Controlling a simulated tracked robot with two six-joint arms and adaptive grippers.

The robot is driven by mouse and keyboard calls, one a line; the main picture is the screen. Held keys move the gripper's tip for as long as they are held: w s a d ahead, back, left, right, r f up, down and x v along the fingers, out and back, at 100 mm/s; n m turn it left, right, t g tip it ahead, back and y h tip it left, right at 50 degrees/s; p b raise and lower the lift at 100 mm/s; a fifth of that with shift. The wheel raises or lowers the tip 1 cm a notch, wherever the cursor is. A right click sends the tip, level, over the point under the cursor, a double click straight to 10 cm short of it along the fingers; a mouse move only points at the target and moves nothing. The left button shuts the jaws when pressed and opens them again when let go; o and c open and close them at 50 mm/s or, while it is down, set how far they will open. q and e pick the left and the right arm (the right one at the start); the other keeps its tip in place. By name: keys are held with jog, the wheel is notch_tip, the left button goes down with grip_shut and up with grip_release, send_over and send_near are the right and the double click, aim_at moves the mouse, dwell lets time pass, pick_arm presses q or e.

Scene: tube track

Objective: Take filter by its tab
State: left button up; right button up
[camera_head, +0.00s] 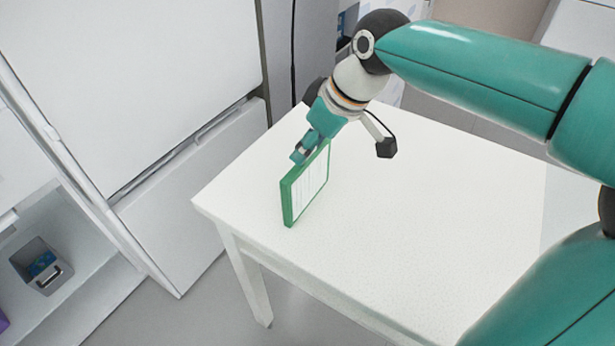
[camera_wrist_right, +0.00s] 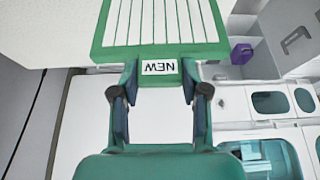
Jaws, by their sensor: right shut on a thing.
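The filter (camera_head: 305,187) has a green frame and white pleats. In the head view it is upright, on edge, at the far left part of the white table; I cannot tell whether its lower edge touches the top. My right gripper (camera_head: 305,150) is at its upper edge. In the right wrist view the filter (camera_wrist_right: 160,25) fills the top middle. Its green tab (camera_wrist_right: 187,69), with a white label reading "NEW", lies between the fingertips of my right gripper (camera_wrist_right: 160,85), which is shut on it. My left gripper is not in view.
The white table (camera_head: 400,230) is otherwise clear. White cabinets (camera_head: 130,70) stand at the left, with a grey bin (camera_head: 41,266) low on a shelf. A purple object (camera_wrist_right: 241,54) shows at the right of the wrist view.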

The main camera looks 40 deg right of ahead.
notch_tip(320, 180, up, 12)
jog(key=p, duration=0.9)
jog(key=shift+f+p, duration=0.2)
jog(key=shift+p, duration=0.2)
dwell(0.5)
dwell(0.3)
